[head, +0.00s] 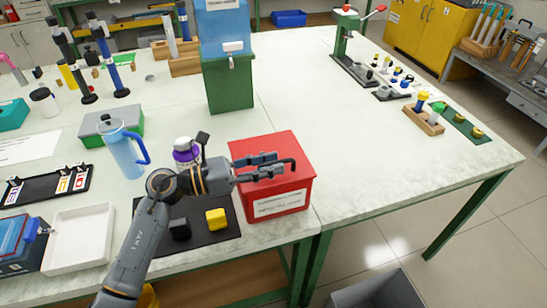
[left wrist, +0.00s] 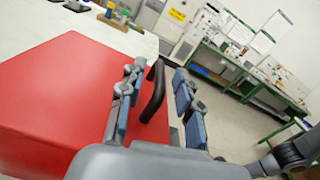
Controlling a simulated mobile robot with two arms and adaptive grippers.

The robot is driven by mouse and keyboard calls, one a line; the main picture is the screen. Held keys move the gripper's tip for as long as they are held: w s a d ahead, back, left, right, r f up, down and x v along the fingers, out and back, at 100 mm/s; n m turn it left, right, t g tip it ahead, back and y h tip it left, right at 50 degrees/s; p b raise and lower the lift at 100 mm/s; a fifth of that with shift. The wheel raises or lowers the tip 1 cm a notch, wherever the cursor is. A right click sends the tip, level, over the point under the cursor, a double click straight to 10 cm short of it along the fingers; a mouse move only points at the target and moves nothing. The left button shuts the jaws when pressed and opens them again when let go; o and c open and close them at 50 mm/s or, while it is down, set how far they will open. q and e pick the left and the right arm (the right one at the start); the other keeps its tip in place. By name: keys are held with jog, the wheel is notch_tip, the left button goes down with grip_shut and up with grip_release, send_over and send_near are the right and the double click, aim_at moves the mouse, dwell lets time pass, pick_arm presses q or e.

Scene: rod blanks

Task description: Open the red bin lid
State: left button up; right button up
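The red bin (head: 292,203) stands near the front edge of the white table in the head view, with a label on its front. Its red lid (head: 247,149) looks shut and flat. The lid's black handle (left wrist: 155,92) shows in the left wrist view, at the lid's edge. My left gripper (head: 277,166) reaches over the bin from the left. In the left wrist view its fingers (left wrist: 157,103) are open, one on each side of the handle, with a visible gap to the right finger. I cannot tell whether the left finger touches the handle. My right gripper is in neither view.
A purple-labelled bottle (head: 184,153) and a blue jug (head: 123,150) stand left of the bin. A yellow block (head: 216,218) and a black block (head: 180,229) lie on a dark mat. A green and blue dispenser (head: 230,88) stands behind. The table right of the bin is clear.

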pick_arm(q)
jog(key=shift+w+d, duration=0.25)
jog(key=shift+d, duration=0.4)
grip_shut()
